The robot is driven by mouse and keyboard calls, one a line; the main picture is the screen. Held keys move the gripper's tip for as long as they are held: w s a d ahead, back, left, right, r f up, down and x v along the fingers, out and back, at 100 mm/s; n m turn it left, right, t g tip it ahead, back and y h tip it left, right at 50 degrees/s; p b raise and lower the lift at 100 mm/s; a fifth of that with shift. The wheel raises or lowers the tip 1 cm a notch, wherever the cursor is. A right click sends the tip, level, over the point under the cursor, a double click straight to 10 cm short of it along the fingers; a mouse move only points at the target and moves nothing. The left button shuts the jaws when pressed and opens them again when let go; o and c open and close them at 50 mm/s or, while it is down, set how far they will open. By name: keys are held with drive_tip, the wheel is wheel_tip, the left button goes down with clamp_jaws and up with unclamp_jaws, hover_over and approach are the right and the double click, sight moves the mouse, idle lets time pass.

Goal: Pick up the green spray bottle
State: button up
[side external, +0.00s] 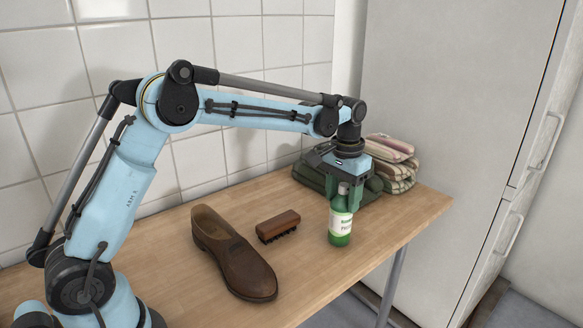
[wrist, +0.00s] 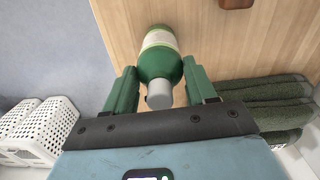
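The green bottle (side external: 341,222) stands upright near the table's front edge, with a white label and a grey cap. In the wrist view the bottle (wrist: 160,62) lies between my two green fingers, its cap toward the camera. My gripper (side external: 345,195) reaches down over the bottle's upper part. In the wrist view my gripper (wrist: 160,68) is open, with one finger on each side of the bottle. The fingertips are very close to its sides; contact is not clear. The gripper hides part of the bottle's top in the side view.
A brown shoe (side external: 232,252) and a wooden brush (side external: 278,226) lie left of the bottle on the wooden table (side external: 375,240). Folded green cloth (side external: 312,178) and striped cloths (side external: 397,165) lie behind the gripper. White baskets (wrist: 38,132) show beyond the table in the wrist view.

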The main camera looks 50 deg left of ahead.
clamp_jaws()
drive_tip(key=shift+r, duration=0.15)
